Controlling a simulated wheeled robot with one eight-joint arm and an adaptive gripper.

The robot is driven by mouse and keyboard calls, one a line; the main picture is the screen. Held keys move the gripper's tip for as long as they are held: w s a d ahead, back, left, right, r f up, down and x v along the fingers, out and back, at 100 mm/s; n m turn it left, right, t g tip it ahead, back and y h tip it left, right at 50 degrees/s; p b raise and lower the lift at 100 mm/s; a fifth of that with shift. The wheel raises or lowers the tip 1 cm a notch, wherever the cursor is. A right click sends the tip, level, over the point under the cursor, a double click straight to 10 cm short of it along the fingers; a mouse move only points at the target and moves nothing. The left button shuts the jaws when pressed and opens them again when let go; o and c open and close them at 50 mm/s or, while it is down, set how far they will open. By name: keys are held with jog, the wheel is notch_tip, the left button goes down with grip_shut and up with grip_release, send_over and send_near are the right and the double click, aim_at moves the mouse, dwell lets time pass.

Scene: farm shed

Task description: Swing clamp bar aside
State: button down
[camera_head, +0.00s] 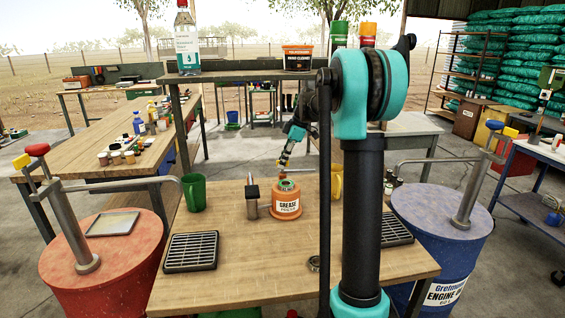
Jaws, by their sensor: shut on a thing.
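An orange grease tub (286,206) with a white label and a greenish ring on its top stands on the middle of the wooden workbench (240,275). My gripper (283,170) points down just above the tub's top. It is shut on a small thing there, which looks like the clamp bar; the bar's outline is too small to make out. My arm's column hides part of the bench to the right.
A green mug (194,192) and a black grate (191,251) are at the left, another grate (396,231) at the right. A red drum (105,268) and a blue drum (440,235) with pump pipes flank the bench. A raised shelf (240,76) stands behind, holding bottles and tubs.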

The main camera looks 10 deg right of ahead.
jog(key=shift+n, duration=0.5)
jog(key=c, duration=1.6)
grip_release()
jog(key=shift+r, duration=0.1)
jog(key=shift+d+r, duration=0.2)
jog(key=shift+r, duration=0.1)
jog(key=v, duration=0.2)
jog(key=shift+w+d+r, duration=0.1)
jog(key=shift+d+r, duration=0.1)
jog(key=shift+d, duration=0.15)
jog(key=d, duration=1.1)
jog(key=shift+d, duration=0.2)
